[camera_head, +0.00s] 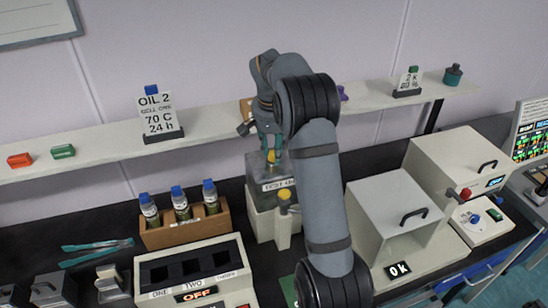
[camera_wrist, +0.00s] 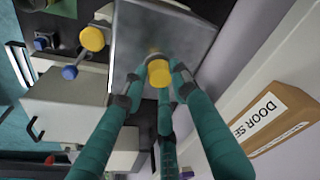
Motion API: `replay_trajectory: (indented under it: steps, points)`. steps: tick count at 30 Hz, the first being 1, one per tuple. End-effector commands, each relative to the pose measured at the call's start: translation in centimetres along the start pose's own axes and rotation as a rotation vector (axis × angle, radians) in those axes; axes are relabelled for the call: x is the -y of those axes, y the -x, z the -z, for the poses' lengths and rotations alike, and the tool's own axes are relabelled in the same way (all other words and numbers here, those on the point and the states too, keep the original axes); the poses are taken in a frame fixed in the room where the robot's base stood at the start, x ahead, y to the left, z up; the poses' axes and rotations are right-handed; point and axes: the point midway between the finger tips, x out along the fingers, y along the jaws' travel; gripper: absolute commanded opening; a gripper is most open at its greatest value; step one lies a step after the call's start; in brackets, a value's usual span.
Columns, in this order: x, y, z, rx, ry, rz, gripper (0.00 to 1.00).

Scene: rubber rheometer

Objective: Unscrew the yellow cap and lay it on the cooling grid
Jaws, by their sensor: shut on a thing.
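The yellow cap (camera_wrist: 159,73) sits between my fingertips in the wrist view. My gripper (camera_wrist: 158,82) has teal fingers and is shut on it. In the head view my gripper (camera_head: 271,147) points down over a grey metal box (camera_head: 268,168) with a white label, and a bit of the yellow cap (camera_head: 271,156) shows at its tips. The box's grey top (camera_wrist: 165,35) lies behind the cap in the wrist view. Whether the cap still touches the box I cannot tell. I cannot make out a cooling grid; my arm hides part of the bench.
A yellow knob (camera_head: 284,195) stands just in front of the box. A wooden rack (camera_head: 185,232) holds blue-capped bottles to the left. White cabinets (camera_head: 398,210) stand to the right. A shelf (camera_head: 110,143) with a sign (camera_head: 160,115) runs along the wall behind.

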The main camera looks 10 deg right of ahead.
Motion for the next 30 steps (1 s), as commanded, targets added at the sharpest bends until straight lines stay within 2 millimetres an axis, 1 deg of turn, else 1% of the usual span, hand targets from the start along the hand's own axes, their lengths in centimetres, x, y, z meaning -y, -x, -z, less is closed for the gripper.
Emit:
replay_trajectory:
  steps: [2, 21, 30]
  points:
    - [0.0, 0.6, 0.1, -0.001, 0.0, 0.0, 0.0]
    - [0.0, 4.7, 1.0, -0.001, 0.001, 0.0, 0.0]
    - [0.0, 4.8, 1.0, -0.001, 0.0, 0.0, 0.0]
